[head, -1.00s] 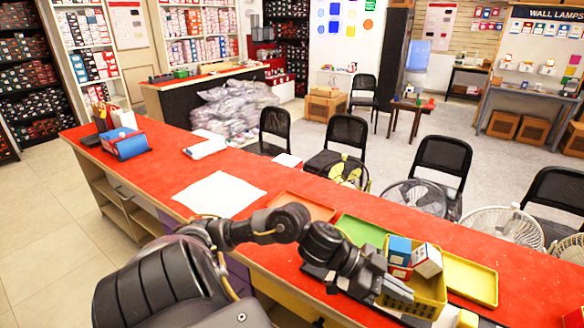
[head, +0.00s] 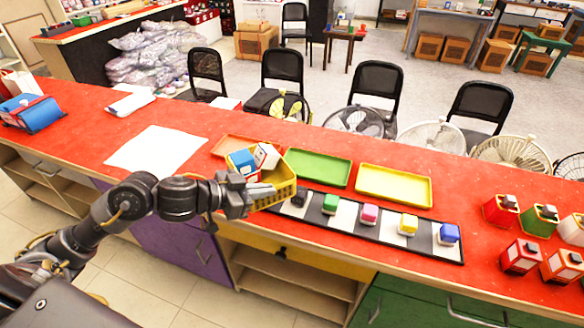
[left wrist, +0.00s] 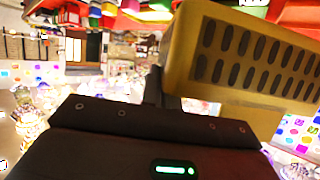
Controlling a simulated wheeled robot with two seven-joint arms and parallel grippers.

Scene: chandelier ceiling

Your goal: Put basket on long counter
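The yellow basket (head: 286,182) has slotted sides and holds blue, white and red boxes (head: 255,160). My left gripper (head: 262,192) is shut on the basket's near left side. The left wrist view shows the slotted basket wall (left wrist: 250,58), tilted, against a dark finger. The long counter (head: 90,97) has a red top and runs across the head view. The basket appears over its front part, between the orange tray and the green tray; whether it touches the top I cannot tell. My right gripper is out of view.
An orange tray (head: 226,146), a green tray (head: 318,168) and a yellow tray (head: 394,186) lie behind the basket. A striped board (head: 384,232) with coloured blocks lies to its right. Several small containers (head: 521,256) stand farther right. White paper (head: 155,148) lies left.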

